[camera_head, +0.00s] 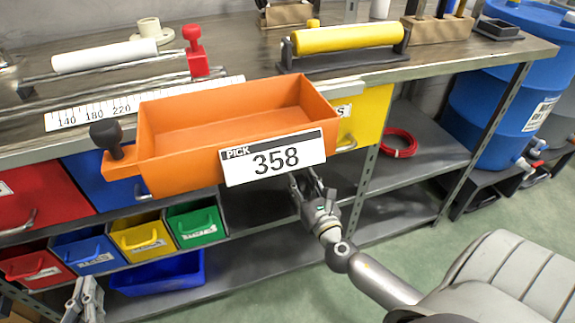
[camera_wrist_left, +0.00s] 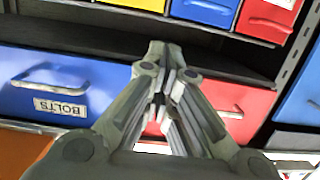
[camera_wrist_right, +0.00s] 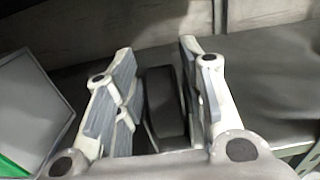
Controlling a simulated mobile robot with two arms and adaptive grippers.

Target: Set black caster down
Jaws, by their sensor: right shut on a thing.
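My right gripper (camera_head: 312,188) is in front of the shelving, just below the orange bin's label. In the right wrist view it (camera_wrist_right: 160,95) is shut on a dark, smooth, rounded piece, the black caster (camera_wrist_right: 163,102), held between the pads. The caster cannot be made out in the head view. My left gripper (camera_head: 85,295) hangs low at the bottom left of the head view. In the left wrist view its fingers (camera_wrist_left: 167,82) come together with nothing visible between them.
An orange bin (camera_head: 220,109) labelled 358, with a black knob (camera_head: 106,136) at its left, juts over the bench (camera_head: 250,62) edge. A grey shelf (camera_head: 425,150) lies below. Small coloured bins (camera_head: 143,236) stand lower left. Blue drums (camera_head: 515,95) are right, a grey seat (camera_head: 505,275) lower right.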

